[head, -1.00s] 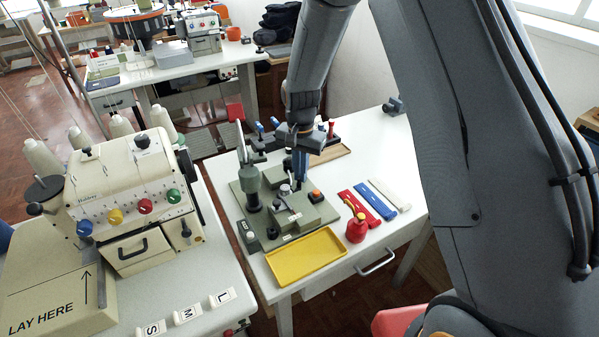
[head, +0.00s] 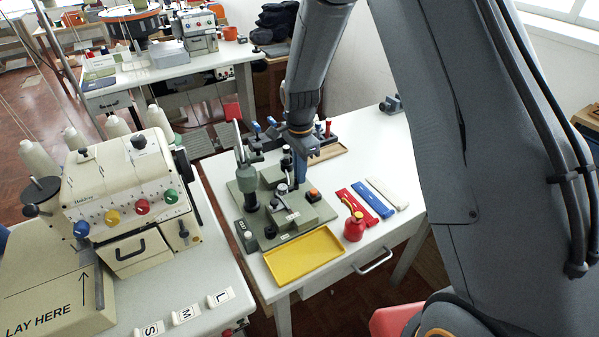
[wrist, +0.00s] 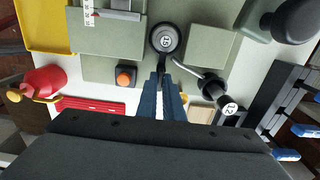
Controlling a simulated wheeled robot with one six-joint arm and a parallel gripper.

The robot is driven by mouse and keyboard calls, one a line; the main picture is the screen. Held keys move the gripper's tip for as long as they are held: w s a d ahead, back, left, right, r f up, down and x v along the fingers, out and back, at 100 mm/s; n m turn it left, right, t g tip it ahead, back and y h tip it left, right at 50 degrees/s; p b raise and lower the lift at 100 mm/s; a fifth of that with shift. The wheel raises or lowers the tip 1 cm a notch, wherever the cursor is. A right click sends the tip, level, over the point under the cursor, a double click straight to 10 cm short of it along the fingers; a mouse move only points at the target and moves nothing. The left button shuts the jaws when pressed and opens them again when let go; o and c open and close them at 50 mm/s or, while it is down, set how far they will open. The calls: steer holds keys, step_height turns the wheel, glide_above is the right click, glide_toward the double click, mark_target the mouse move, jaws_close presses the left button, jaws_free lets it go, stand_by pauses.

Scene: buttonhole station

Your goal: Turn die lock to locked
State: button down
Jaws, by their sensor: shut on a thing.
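The grey-green die station (head: 302,217) stands on the white table. In the wrist view it shows a round dark knob with a white numbered cap (wrist: 165,39). A thin bent metal lever (wrist: 186,70) runs beside the knob to a black handle with a white numbered cap (wrist: 221,100). Which of these is the die lock, I cannot read. My gripper (wrist: 163,78) has blue fingers, close together at the lever just below the knob. They are shut on what looks like this lever; the contact is partly hidden. In the head view my gripper (head: 301,170) is low over the station.
An orange button (wrist: 125,76) is close to my fingers. A tall lever post (head: 245,170) stands left. A sewing machine (head: 125,195) is further left.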

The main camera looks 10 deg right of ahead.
steer(key=shift+w, duration=0.1)
stand_by(0.3)
steer(key=c, duration=1.9)
jaws_free()
steer(key=shift+d, duration=0.1)
steer(key=shift+r, duration=0.1)
steer(key=shift+r+b, duration=1.05)
steer(key=shift+r, duration=2.8)
steer(key=s+d+r+n, duration=0.1)
steer(key=s+d+n, duration=0.2)
steer(key=s, duration=0.4)
steer(key=s+d+r+n+t, duration=0.1)
steer(key=s+d+n, duration=0.3)
steer(key=s+n, duration=0.2)
steer(key=s+d+r+n, duration=0.2)
steer(key=s+d+n, duration=0.1)
steer(key=s, duration=0.5)
steer(key=shift+s+d+n, duration=0.35)
steer(key=shift+n, duration=0.45)
